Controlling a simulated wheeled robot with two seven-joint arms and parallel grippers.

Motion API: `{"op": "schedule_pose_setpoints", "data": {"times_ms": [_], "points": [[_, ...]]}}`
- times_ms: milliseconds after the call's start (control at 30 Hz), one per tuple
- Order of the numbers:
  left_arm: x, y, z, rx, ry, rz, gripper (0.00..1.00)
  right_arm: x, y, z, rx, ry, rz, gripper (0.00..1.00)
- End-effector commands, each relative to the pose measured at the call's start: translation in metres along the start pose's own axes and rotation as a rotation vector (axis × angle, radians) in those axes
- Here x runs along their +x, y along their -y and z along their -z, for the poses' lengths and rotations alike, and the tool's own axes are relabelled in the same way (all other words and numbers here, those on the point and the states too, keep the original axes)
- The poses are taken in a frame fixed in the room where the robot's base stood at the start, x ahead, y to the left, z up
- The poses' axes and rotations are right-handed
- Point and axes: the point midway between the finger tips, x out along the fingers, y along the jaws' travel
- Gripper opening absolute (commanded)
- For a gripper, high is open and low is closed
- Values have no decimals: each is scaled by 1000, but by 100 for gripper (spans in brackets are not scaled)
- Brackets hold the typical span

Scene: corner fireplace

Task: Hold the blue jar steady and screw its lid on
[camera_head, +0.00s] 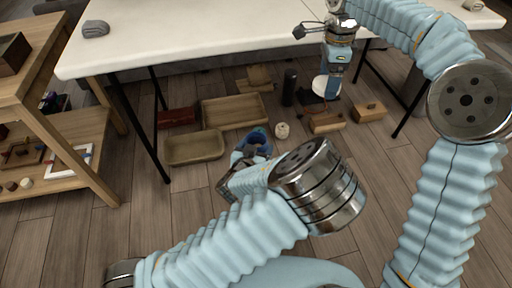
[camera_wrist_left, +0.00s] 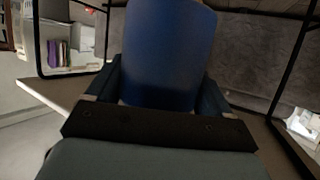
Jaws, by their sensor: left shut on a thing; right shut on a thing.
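The blue jar (camera_head: 259,134) shows in the head view, partly hidden behind my left gripper (camera_head: 248,154). My left gripper is shut on the jar, which fills the space between the fingers in the left wrist view (camera_wrist_left: 168,50). My right gripper (camera_head: 331,88) is further back and to the right, higher in the picture. It is shut on a pale round disc, which looks like the lid (camera_head: 320,86). The lid is apart from the jar.
A white table (camera_head: 220,40) stands behind, with a grey object (camera_head: 95,28) on its left. Under it are wooden trays (camera_head: 195,148), a black cylinder (camera_head: 289,87) and a wooden box (camera_head: 369,112). Wooden shelving (camera_head: 75,128) stands at left.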

Motion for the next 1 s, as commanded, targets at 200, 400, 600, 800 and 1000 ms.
{"op": "schedule_pose_setpoints", "data": {"times_ms": [200, 400, 600, 800, 1000], "points": [[0, 0, 0, 0, -1, 0, 26, 42, -8, -78, -301, 2, -3, 51], [0, 0, 0, 0, -1, 0, 26, 74, -26, -138, -544, 9, -2, 51], [0, 0, 0, 0, -1, 0, 26, 94, -41, -172, -690, 16, -3, 51], [0, 0, 0, 0, -1, 0, 26, 99, -46, -182, -731, 18, -1, 51], [0, 0, 0, 0, -1, 0, 26, 99, -45, -181, -730, 19, -1, 51]]}}
